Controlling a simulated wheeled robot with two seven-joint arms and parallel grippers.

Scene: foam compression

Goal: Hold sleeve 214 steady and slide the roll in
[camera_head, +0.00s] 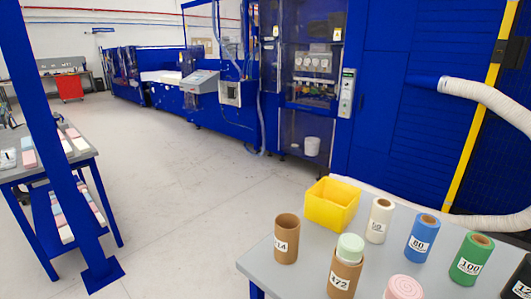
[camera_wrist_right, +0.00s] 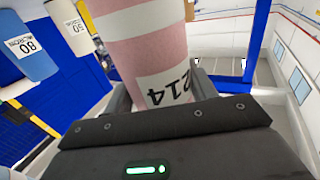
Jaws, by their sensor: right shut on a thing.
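A brown open-topped sleeve (camera_head: 287,240), its label ending in 14 and likely reading 214, stands upright at the table's left side; it looks empty. A pink spiral roll (camera_head: 404,289) shows at the bottom edge of the head view, its lower part cut off. In the right wrist view, my right gripper (camera_wrist_right: 160,98) is shut on the pink and white roll (camera_wrist_right: 143,40), whose label reads 214 and appears upside down. My right gripper is outside the head view, and my left gripper is in neither view.
A brown sleeve marked 372 (camera_head: 344,277) with a green roll (camera_head: 350,247) in its top stands beside the empty sleeve. A yellow bin (camera_head: 332,205) and white (camera_head: 379,221), blue (camera_head: 422,239), green (camera_head: 470,258) and black rolls stand behind and right. The table's front left is bare.

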